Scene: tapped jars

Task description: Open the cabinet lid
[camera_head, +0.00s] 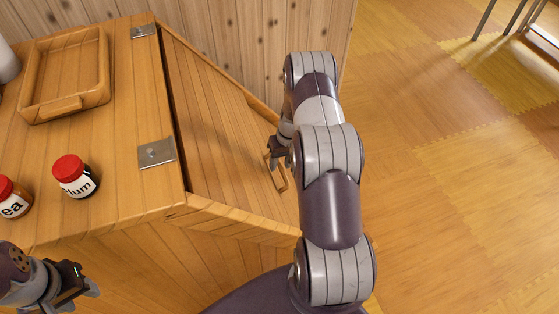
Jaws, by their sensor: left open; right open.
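The cabinet lid (215,130) is a wooden panel on the right part of the wooden cabinet (120,205), joined by metal hinges along its left edge. It looks closed or nearly so. A small handle (281,184) stands near its right edge. My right gripper (277,160) is at the handle, its fingers open; I cannot tell whether they touch or straddle it. My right arm hides part of the lid's right edge. My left gripper (80,282) is open and empty at the lower left, in front of the cabinet.
On the cabinet's left top are a wooden tray (28,85), a red-capped jar (76,178) and another red-capped jar (12,200), with a white object at the left edge. A plank wall stands behind.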

